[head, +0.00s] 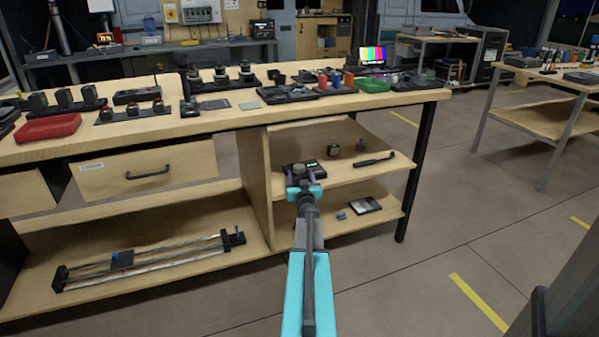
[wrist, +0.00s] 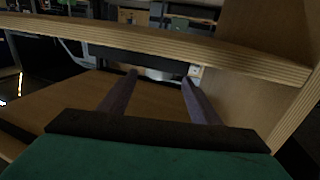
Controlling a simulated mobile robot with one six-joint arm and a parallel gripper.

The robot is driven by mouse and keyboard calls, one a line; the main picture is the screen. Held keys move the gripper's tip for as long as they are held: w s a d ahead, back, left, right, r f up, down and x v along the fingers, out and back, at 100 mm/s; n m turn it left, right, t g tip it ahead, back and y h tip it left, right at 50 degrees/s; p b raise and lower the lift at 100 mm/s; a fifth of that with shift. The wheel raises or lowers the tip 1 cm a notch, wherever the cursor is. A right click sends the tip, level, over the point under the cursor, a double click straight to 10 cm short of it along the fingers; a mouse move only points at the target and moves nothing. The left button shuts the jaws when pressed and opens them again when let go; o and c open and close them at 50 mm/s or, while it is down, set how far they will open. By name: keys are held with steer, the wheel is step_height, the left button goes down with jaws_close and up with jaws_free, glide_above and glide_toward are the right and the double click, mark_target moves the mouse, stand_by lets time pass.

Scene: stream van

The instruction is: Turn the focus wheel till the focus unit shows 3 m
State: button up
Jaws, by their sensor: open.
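A dark unit with a small green-lit display (head: 310,170), probably the focus unit, sits on the upper shelf under the bench. A round grey knob (head: 298,170), probably the focus wheel, shows at its left part. The display is too small to read. My gripper (head: 303,181) is at the front of this unit in the head view and partly covers it. Whether it touches the knob cannot be told. In the wrist view my gripper (wrist: 159,78) has its two fingers apart with nothing between them; I cannot make out the wheel there.
A small dark block (head: 333,150) and a black handled tool (head: 375,160) lie on the same shelf. The wooden divider (head: 254,185) stands close on the left, and the bench top (head: 215,120) overhangs. Open floor (head: 455,210) lies to the right.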

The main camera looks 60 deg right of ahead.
steer(key=p+v, duration=0.1)
steer(key=v, duration=0.6)
steer(key=shift+a, duration=0.3)
steer(key=shift+s, duration=0.25)
stand_by(0.3)
